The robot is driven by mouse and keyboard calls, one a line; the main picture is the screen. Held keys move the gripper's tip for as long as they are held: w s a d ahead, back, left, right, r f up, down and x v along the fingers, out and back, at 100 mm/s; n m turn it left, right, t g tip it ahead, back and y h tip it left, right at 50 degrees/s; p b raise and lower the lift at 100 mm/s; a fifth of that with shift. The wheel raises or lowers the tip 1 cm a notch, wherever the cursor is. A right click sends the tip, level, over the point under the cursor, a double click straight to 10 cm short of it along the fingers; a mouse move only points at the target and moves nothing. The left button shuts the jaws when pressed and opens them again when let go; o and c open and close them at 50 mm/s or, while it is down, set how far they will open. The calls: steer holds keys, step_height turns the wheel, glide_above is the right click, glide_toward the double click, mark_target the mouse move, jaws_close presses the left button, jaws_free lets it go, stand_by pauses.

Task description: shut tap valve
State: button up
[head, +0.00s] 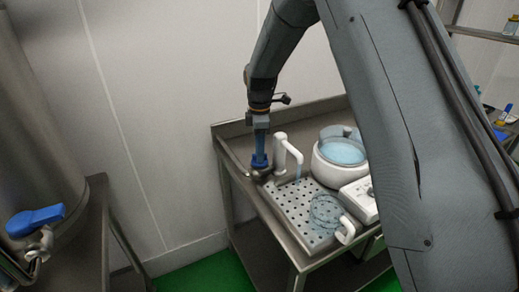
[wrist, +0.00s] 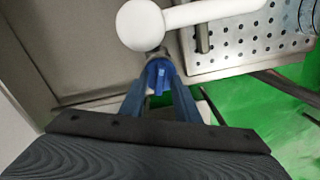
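The white tap (head: 281,153) stands at the back of a perforated drip tray, its spout bent over the tray. A thin bluish streak (head: 298,173) shows under the spout. In the wrist view the tap's round white top (wrist: 140,24) and arm (wrist: 215,11) are at the top. A small blue valve handle (wrist: 159,74) sits just below the round top. My gripper (wrist: 160,82) points at it, with its blue fingers close on both sides and apparently shut on it. In the head view my gripper (head: 259,160) is just left of the tap, and the handle is hard to separate from the fingers.
The metal table (head: 233,148) also holds a white round pot (head: 342,154) and a clear jug (head: 326,211) on the drip tray (head: 293,207). At the left, a large steel tank (head: 38,120) has another valve with a blue lever (head: 35,220). Green floor shows below.

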steer(key=shift+f, duration=0.25)
steer(key=shift+c, duration=0.4)
jaws_close()
steer(key=shift+m, duration=0.3)
steer(key=m+b, duration=0.1)
steer(key=m, duration=1.1)
steer(key=shift+r+m, duration=0.1)
steer(key=shift+m, duration=0.3)
